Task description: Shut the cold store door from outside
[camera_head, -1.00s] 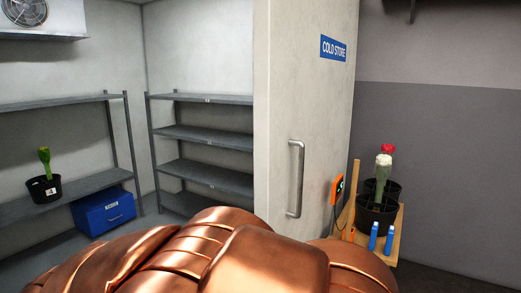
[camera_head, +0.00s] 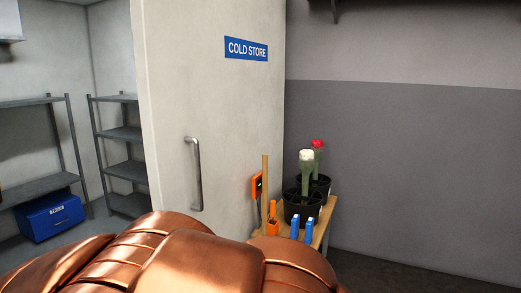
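The cold store door (camera_head: 220,110) is a tall pale grey panel with a blue "COLD STORE" sign (camera_head: 246,48) near its top. A vertical metal bar handle (camera_head: 195,174) is fixed near its left edge. The door stands partly across the opening, and the cold room's inside shows to its left. My copper-coloured arm fills the bottom of the view, below the handle. My gripper is not in the picture, so I cannot see whether anything touches the door.
Inside the cold room stand grey shelf racks (camera_head: 122,134) and a blue box (camera_head: 50,216). Right of the door, a small wooden table (camera_head: 322,226) holds black pots (camera_head: 303,206) with a white and a red bloom, and blue bottles (camera_head: 309,230). Dark floor lies beyond.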

